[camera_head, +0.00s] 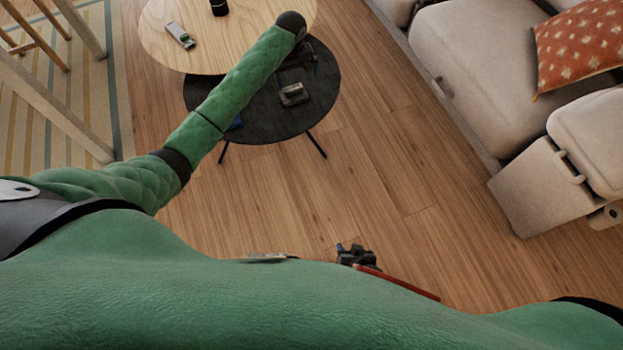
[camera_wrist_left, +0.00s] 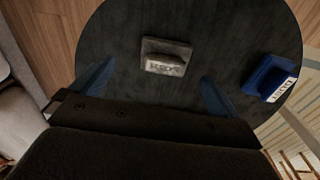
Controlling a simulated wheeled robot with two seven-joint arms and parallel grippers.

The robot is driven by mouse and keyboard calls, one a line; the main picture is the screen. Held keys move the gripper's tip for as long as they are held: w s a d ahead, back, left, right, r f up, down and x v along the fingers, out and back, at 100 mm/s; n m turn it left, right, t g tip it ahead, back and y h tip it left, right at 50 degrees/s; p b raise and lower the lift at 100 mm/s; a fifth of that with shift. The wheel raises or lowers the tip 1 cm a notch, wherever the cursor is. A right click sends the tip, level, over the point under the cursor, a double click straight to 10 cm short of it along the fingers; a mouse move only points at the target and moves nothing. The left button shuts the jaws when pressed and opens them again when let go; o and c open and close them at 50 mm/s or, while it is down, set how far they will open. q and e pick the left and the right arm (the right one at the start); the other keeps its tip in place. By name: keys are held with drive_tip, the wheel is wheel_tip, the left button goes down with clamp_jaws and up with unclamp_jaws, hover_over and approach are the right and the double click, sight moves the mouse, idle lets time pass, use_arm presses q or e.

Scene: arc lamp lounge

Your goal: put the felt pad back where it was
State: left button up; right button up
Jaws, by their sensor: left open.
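A grey block with a raised, lettered grip (camera_wrist_left: 165,57) lies on the round black table (camera_head: 255,122); it also shows in the head view (camera_head: 294,94). A blue block with a white label (camera_wrist_left: 268,78) lies near the table's edge, mostly hidden behind my arm in the head view. I cannot read the grey block's lettering surely, so I cannot tell which block is the felt pad. My left gripper (camera_wrist_left: 154,88) is open and empty above the table, its fingers apart near the grey block. A dark mechanism, likely my right gripper (camera_head: 355,255), shows partly beyond my green body; its jaws are unclear.
A light wooden round table (camera_head: 215,50) overlaps the black one and holds a small grey-green item (camera_head: 180,35) and a dark cup (camera_head: 218,7). A beige sofa (camera_head: 480,70) with an orange cushion (camera_head: 578,45) stands at right. The wooden floor between is clear.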

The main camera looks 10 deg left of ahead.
use_arm(q)
drive_tip(key=s+d+f+m+t+h, duration=0.2)
drive_tip(key=s+d+f+m, duration=0.15)
drive_tip(key=s+d, duration=0.45)
drive_tip(key=s+d+f+m+t+h, duration=0.25)
drive_tip(key=s+d+f, duration=0.3)
drive_tip(key=s, duration=0.45)
drive_tip(key=s+f, duration=0.5)
drive_tip(key=s, duration=0.4)
drive_tip(key=s+d+f+m+t, duration=0.1)
drive_tip(key=s+f, duration=0.4)
drive_tip(key=s, duration=0.4)
drive_tip(key=s+d+f+m+t, duration=0.1)
drive_tip(key=s+f, duration=0.4)
drive_tip(key=s, duration=0.5)
drive_tip(key=shift+y, duration=0.45)
use_arm(e)
drive_tip(key=shift+s, duration=0.2)
use_arm(q)
drive_tip(key=shift+d, duration=0.1)
use_arm(e)
drive_tip(key=shift+w, duration=0.2)
